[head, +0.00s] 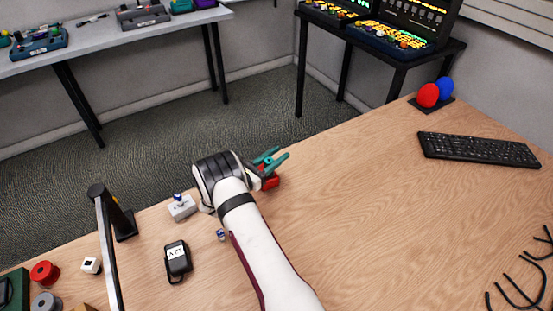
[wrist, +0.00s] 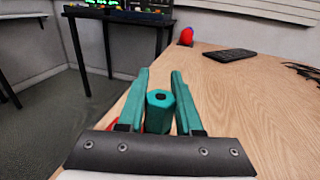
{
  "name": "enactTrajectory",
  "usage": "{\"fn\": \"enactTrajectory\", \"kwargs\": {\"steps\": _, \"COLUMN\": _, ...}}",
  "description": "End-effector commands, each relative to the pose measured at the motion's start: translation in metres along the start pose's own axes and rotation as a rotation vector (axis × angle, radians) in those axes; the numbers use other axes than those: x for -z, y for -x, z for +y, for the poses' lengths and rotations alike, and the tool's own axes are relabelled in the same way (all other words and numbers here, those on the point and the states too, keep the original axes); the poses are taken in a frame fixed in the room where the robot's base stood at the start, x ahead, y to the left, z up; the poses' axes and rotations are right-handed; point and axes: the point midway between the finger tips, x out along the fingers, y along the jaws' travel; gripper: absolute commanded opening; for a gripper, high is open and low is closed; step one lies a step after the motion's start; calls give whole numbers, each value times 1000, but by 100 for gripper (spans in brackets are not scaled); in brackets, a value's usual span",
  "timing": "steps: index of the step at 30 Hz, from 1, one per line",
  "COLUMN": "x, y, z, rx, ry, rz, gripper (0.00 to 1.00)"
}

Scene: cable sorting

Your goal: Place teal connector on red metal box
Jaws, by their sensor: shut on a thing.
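The teal connector (wrist: 160,112), a six-sided piece with a dark hole in its end, sits between the two teal fingers of my gripper (wrist: 160,82) in the wrist view. My gripper (head: 277,156) is shut on it. In the head view I cannot make the connector out from the teal fingers. The red metal box (head: 270,181) is on the wooden table directly beside and below the fingers, partly hidden by my gripper. A sliver of the red box (wrist: 112,124) shows left of the fingers in the wrist view. I cannot tell whether the connector touches the box.
A grey box (head: 182,208) with a blue-and-white connector on top stands to the left. A small blue connector (head: 220,235) and a black meter (head: 177,261) lie nearer. The table's middle right is clear up to the keyboard (head: 478,149).

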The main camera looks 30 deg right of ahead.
Motion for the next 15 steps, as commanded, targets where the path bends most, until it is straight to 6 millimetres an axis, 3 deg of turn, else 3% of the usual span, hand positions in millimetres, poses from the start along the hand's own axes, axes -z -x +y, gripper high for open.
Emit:
{"fn": "enactTrajectory", "kwargs": {"steps": 3, "x": 13, "y": 0, "z": 0, "rx": 0, "ry": -1, "rz": 0, "gripper": 0}}
{"fn": "enactTrajectory", "kwargs": {"steps": 12, "x": 16, "y": 0, "z": 0, "rx": 0, "ry": -1, "rz": -1, "gripper": 0}}
{"fn": "enactTrajectory", "kwargs": {"steps": 13, "x": 16, "y": 0, "z": 0, "rx": 0, "ry": -2, "rz": -1, "gripper": 38}}
{"fn": "enactTrajectory", "kwargs": {"steps": 15, "x": 16, "y": 0, "z": 0, "rx": 0, "ry": -2, "rz": -1, "gripper": 50}}
